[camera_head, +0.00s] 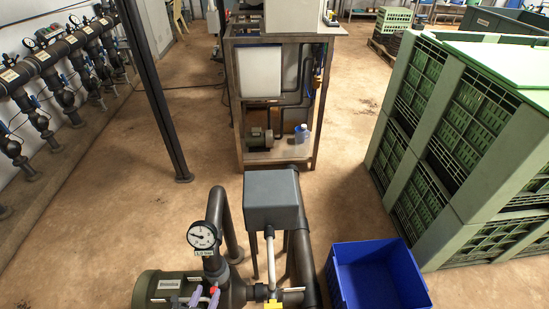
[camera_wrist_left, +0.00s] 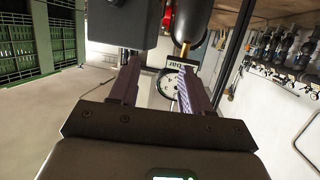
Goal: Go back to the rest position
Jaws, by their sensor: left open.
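My left gripper (camera_head: 205,299) shows at the bottom of the head view, with its purple fingertips apart, close to the green filter housing and below the pressure gauge (camera_head: 202,236). In the left wrist view the fingers of my left gripper (camera_wrist_left: 160,78) are spread, with nothing held between them. The white round gauge face (camera_wrist_left: 172,86) shows beyond the gap, partly covered by the right-hand finger. My right gripper is in neither view.
Dark pipes and a grey box (camera_head: 272,198) stand right of the gauge. A blue bin (camera_head: 378,275) sits on the floor at the lower right. Green crates (camera_head: 470,130) are stacked at right. A metal-framed stand (camera_head: 238,110) is behind. Floor at left centre is clear.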

